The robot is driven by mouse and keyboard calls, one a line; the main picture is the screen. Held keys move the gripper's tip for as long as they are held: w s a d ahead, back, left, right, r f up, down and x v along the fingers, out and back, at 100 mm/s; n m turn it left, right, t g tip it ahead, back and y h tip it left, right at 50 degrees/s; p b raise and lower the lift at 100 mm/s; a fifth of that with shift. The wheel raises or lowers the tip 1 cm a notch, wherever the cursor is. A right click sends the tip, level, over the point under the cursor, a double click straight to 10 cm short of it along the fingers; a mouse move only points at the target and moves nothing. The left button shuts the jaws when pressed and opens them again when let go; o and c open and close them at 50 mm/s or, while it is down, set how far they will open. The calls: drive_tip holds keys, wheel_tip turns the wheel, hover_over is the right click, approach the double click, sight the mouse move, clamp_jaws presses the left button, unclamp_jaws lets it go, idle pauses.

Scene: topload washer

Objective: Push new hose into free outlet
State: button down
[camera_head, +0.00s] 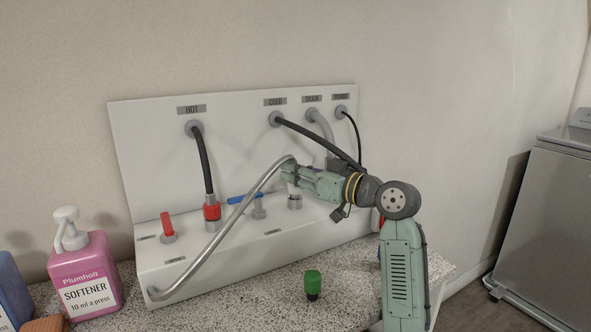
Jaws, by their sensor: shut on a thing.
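A silver-grey hose (222,231) rises from the low front left of the white wall panel and bends over at its top right end. My gripper (286,172) is shut on that upper end, above the panel's ledge. The hose tip is hidden by the fingers. A grey outlet fitting (294,202) stands on the ledge just below my gripper, with a gap between them. Left of it is an outlet (259,212) with a blue lever (245,198). A dark hose (204,160) from HOT runs into an outlet with a red collar (211,212). A red-lever valve (167,226) stands at far left.
A green-capped item (313,284) stands on the speckled counter (265,308) in front. A pink softener bottle (84,277) is at left. A washer (545,220) is at right.

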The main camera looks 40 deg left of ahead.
drive_tip(key=shift+a+r, duration=0.2)
drive_tip(key=shift+r, duration=0.2)
drive_tip(key=shift+d+r, duration=0.1)
drive_tip(key=shift+f, duration=0.6)
idle(1.3)
drive_tip(key=c, duration=1.5)
unclamp_jaws()
drive_tip(key=shift+s+d+r, duration=0.1)
drive_tip(key=shift+d+r, duration=0.05)
drive_tip(key=shift+d, duration=1.95)
drive_tip(key=shift+d+r, duration=0.1)
drive_tip(key=shift+d, duration=1.95)
